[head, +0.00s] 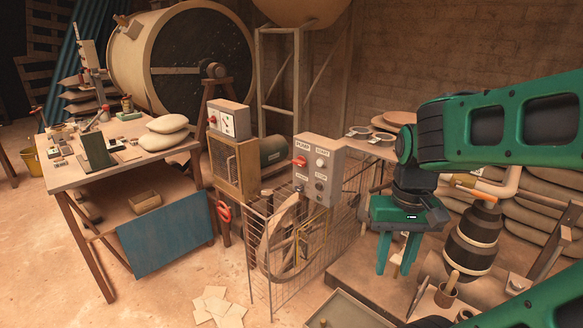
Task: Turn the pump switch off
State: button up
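A grey control box (326,190) stands above the wire cage near the middle of the view. Its front carries labels, one reading PUMP, and small buttons. The red pump switch (300,161) is at the left of the box's front, under the PUMP label. Its exact setting is too small to tell. My green gripper (394,270) hangs to the right of the box and lower than the switch, fingers pointing down. The two fingers are apart with nothing seen between them. The gripper is well clear of the box.
A wire cage (262,262) around a wheel stands below the box. A second, smaller box (229,120) with a red knob sits behind left. A banded dark vessel (472,240) is right of my gripper. A cluttered workbench (75,178) stands left, with open floor before it.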

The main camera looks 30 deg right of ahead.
aim_at(301, 162)
jog(key=k, duration=1.6)
jog(key=z, duration=0.35)
jog(key=i, duration=1.85)
jog(key=u, duration=1.25)
jog(key=i, duration=0.5)
jog(key=z, duration=0.1)
